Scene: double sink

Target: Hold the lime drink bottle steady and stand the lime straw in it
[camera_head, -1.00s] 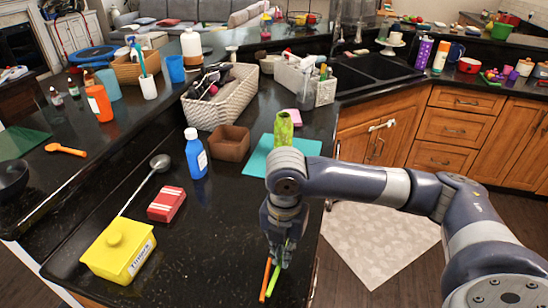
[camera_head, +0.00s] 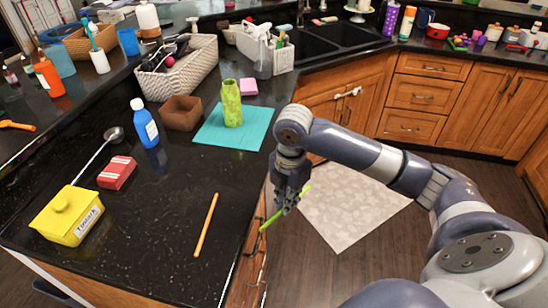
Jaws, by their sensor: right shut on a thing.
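The lime drink bottle (camera_head: 232,103) stands upright on a teal mat (camera_head: 210,134) on the black counter. My right gripper (camera_head: 288,205) is shut on the lime straw (camera_head: 270,221), which sticks out slanted on both sides of the fingers. The gripper appears beyond the counter's front edge, to the right of and nearer than the bottle, and apart from it. My left gripper is not in view.
An orange straw (camera_head: 206,225) lies on the counter's near part. A pink sponge (camera_head: 249,87) lies behind the mat.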

